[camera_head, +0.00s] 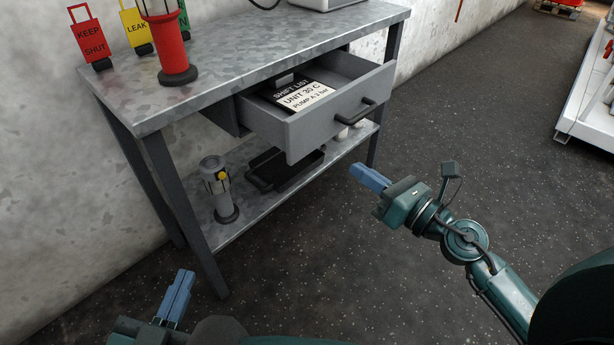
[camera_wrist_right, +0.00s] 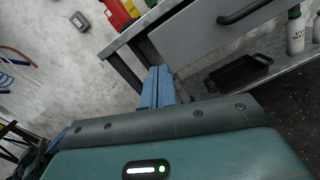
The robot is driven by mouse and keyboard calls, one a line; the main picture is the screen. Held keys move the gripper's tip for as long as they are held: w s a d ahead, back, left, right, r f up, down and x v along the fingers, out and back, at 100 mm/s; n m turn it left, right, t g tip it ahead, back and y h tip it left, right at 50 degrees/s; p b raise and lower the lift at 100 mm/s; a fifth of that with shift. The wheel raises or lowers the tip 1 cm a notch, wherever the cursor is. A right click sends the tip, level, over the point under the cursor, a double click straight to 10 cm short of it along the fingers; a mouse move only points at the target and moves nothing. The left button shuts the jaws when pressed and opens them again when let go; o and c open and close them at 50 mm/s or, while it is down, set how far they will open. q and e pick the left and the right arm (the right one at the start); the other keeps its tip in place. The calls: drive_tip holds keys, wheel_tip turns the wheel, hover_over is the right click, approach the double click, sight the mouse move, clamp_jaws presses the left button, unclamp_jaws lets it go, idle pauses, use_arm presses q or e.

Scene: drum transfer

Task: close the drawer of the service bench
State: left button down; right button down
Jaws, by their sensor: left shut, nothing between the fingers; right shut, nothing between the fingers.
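The service bench (camera_head: 240,42) has a speckled grey metal top and dark legs. Its drawer (camera_head: 330,120) is pulled out, with a dark bar handle (camera_head: 357,115) on the front and a black-and-white labelled list inside. The drawer front and handle (camera_wrist_right: 245,12) also show at the top of the right wrist view. My right gripper (camera_head: 356,170) is shut and empty, in front of and below the drawer, apart from it. Its blue fingers (camera_wrist_right: 160,75) are together in the right wrist view. My left gripper (camera_head: 186,276) is shut and empty at the lower left, near the bench's front leg.
A red lantern (camera_head: 172,55) and several coloured tags (camera_head: 92,40) stand on the bench top. The lower shelf holds a grey lantern (camera_head: 218,188), a black tray (camera_head: 275,170) and small white bottles. A white platform (camera_head: 590,110) stands at far right. The floor between is clear.

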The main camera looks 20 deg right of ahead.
wheel_tip(320, 180, down, 3)
drive_tip(key=n+b, duration=0.2)
drive_tip(key=n, duration=0.2)
approach(298, 141)
drive_tip(key=shift+g, duration=0.4)
drive_tip(key=x, duration=0.6)
drive_tip(key=shift+w+d+r, duration=0.15)
drive_tip(key=shift+d+r, duration=0.05)
drive_tip(key=shift+r, duration=0.05)
drive_tip(key=shift+w+a, duration=0.15)
drive_tip(key=shift+w, duration=0.05)
use_arm(q)
drive_tip(key=shift+s+d+f+t+h, duration=0.15)
drive_tip(key=shift+d+f+t+h, duration=0.15)
drive_tip(key=shift+f+h, duration=0.15)
use_arm(e)
drive_tip(key=shift+w+a, duration=0.1)
drive_tip(key=shift+w, duration=0.05)
